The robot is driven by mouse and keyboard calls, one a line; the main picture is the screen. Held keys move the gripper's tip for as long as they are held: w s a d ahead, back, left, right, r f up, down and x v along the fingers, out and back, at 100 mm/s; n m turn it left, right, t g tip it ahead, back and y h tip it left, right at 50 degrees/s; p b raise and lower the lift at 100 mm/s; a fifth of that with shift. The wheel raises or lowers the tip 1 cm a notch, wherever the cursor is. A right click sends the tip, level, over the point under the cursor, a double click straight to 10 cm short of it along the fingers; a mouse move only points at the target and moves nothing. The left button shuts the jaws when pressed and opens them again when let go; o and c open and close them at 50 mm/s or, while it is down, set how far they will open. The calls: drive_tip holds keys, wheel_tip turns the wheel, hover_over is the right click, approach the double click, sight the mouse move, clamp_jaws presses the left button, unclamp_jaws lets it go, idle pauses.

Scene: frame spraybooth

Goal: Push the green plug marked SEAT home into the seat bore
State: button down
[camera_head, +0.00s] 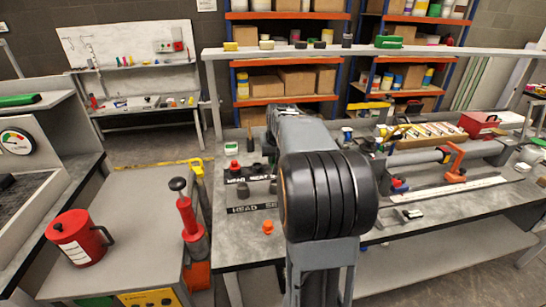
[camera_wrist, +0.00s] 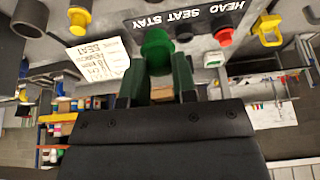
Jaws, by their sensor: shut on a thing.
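In the wrist view the green plug (camera_wrist: 157,42) sits between the fingertips of my gripper (camera_wrist: 159,82), which is shut on it. I cannot read a SEAT mark on the plug. A black strip lettered HEAD SEAT STAY (camera_wrist: 185,16) lies just beyond it. I cannot make out the seat bore or tell whether the plug touches anything. In the head view my arm hides the gripper and the plug. Two black label strips, one beginning HEAD (camera_head: 250,209), show on the bench left of my arm.
A red plug (camera_wrist: 223,36) stands beside the strip, near a white-and-green box (camera_wrist: 213,59). A handwritten card (camera_wrist: 98,60) lies left of the green plug. Yellow parts (camera_wrist: 79,18) lie nearby. An orange part (camera_head: 267,227) stands at the bench's front. A grey pipe (camera_head: 415,157) lies at right.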

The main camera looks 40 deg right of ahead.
drive_tip(key=shift+s+a+r, duration=0.1)
drive_tip(key=shift+s+r, duration=0.05)
drive_tip(key=shift+r, duration=0.2)
drive_tip(key=shift+f+b, duration=1.75)
drive_tip(key=shift+f, duration=0.7)
drive_tip(key=shift+a, duration=0.1)
drive_tip(key=shift+f+b, duration=0.95)
drive_tip(key=shift+f, duration=0.55)
drive_tip(key=c, duration=0.8)
unclamp_jaws()
drive_tip(key=shift+r, duration=0.1)
drive_tip(key=shift+c, duration=0.2)
drive_tip(key=p+v, duration=0.1)
drive_tip(key=v, duration=1.2)
drive_tip(key=shift+r, duration=0.4)
